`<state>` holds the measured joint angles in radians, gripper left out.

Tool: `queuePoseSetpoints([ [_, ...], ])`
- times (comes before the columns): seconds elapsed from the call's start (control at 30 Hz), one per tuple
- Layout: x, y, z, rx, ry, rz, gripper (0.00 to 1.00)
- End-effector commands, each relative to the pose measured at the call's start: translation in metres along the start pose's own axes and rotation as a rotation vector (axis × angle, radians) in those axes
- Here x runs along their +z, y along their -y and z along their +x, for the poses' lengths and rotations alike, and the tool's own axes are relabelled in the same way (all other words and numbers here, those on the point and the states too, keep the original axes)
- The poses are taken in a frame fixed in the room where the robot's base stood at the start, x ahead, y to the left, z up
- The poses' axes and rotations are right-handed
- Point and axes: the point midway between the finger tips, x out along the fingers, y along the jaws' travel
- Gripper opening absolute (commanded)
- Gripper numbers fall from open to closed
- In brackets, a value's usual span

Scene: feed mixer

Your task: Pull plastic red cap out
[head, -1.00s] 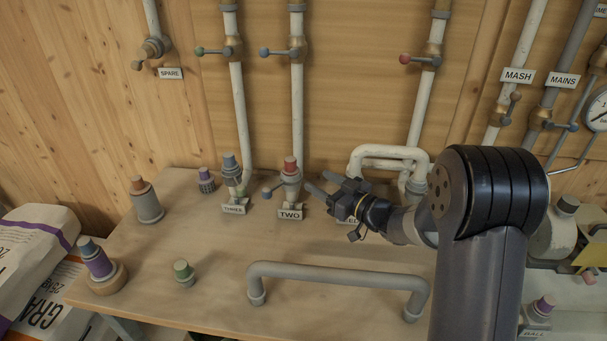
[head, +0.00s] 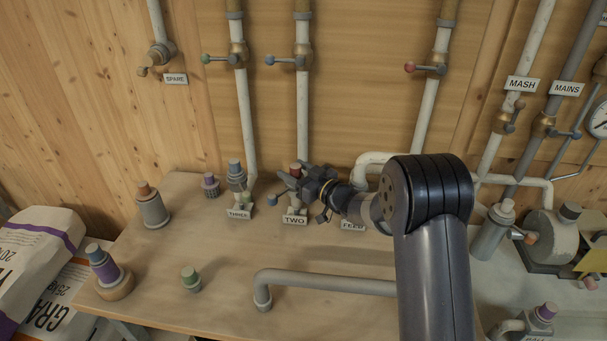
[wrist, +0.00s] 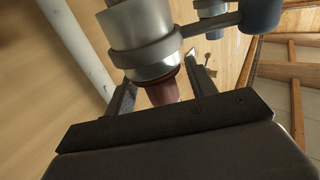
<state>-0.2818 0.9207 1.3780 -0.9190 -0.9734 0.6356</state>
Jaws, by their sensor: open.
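The red cap (head: 294,167) sits on top of the fitting labelled TWO, mostly hidden behind my gripper (head: 287,182) in the head view. In the wrist view the red cap (wrist: 163,92) shows as a dull red stub at the end of a grey collared fitting (wrist: 148,50). My gripper (wrist: 160,88) is open, with one dark finger on each side of the cap. I cannot tell whether either finger touches it. The TWO label (head: 294,220) is below the fitting.
A blue-capped fitting labelled THREE (head: 237,175) stands just left. A small blue-ended valve lever (head: 272,201) is close to my gripper. A white bent pipe (head: 372,160) is to the right. A grey handrail (head: 325,283) crosses the front of the bench, with clear bench behind it.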

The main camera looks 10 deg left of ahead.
Motion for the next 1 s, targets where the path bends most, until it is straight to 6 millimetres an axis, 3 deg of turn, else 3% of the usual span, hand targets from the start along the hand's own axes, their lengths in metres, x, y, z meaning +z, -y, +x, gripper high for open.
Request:
queuePoseSetpoints([
  [0.3, 0.0003, 0.0002, 0.0019, 0.0, 0.0, 0.0, 0.51],
  [0.9, 0.0001, 0.0001, 0.0017, 0.0, 0.0, 0.0, 0.02],
  [0.93, 0.0001, 0.0001, 0.0017, 0.0, 0.0, 0.0, 0.26],
  [1.0, 0.0001, 0.0001, 0.0017, 0.0, 0.0, 0.0, 0.2],
])
